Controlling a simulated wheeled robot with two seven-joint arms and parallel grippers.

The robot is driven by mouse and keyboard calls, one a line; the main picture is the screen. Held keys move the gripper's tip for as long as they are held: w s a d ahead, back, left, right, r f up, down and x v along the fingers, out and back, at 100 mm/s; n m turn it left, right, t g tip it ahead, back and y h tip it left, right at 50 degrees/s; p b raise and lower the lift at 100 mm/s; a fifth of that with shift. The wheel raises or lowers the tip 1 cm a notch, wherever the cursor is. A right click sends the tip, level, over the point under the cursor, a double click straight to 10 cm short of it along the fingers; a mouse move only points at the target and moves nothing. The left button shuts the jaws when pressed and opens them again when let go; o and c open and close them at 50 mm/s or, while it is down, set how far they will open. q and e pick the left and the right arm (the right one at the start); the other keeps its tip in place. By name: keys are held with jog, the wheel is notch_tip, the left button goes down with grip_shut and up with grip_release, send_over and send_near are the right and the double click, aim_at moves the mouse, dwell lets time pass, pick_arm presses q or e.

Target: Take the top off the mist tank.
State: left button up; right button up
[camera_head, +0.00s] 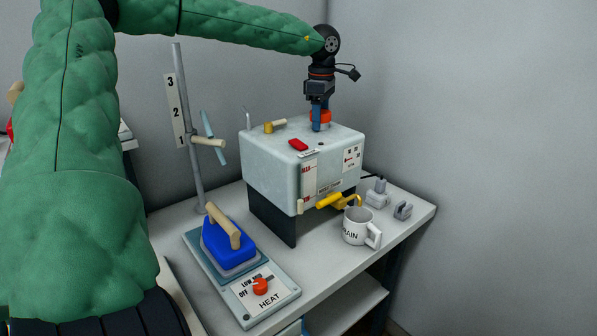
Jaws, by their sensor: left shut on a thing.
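The mist tank (271,160) is a pale grey box with labels on its front, standing on a dark stand on the bench. An orange-red cap (326,116) is at the back right of its top. My left gripper (320,122) points straight down there, with its blue fingers shut on the cap. The cap looks upright and at the tank's top surface; I cannot tell whether it is seated or slightly raised. The fingers hide part of the cap. My right gripper is not in view.
On the tank are a red switch (298,145) and a brass valve (270,126). A yellow tap (329,200) is above a white mug (356,226) marked "RAIN". A blue block with a wooden handle (229,240) sits on a heater plate (271,300). A numbered post (186,150) stands left.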

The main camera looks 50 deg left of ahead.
pick_arm(q)
jog(key=shift+c, duration=0.4)
jog(key=shift+f+n+b, duration=0.1)
jog(key=shift+n+b, duration=0.3)
jog(key=shift+n, duration=0.1)
jog(key=n+b, duration=0.1)
jog(key=n, duration=0.2)
jog(key=shift+b, duration=0.3)
jog(key=shift+n, duration=0.6)
jog(key=shift+n+b, duration=0.4)
jog(key=shift+b, duration=0.05)
jog(key=n+b, duration=0.1)
jog(key=n, duration=0.2)
jog(key=shift+n+b, duration=0.3)
jog(key=shift+b, duration=0.05)
jog(key=shift+n, duration=0.4)
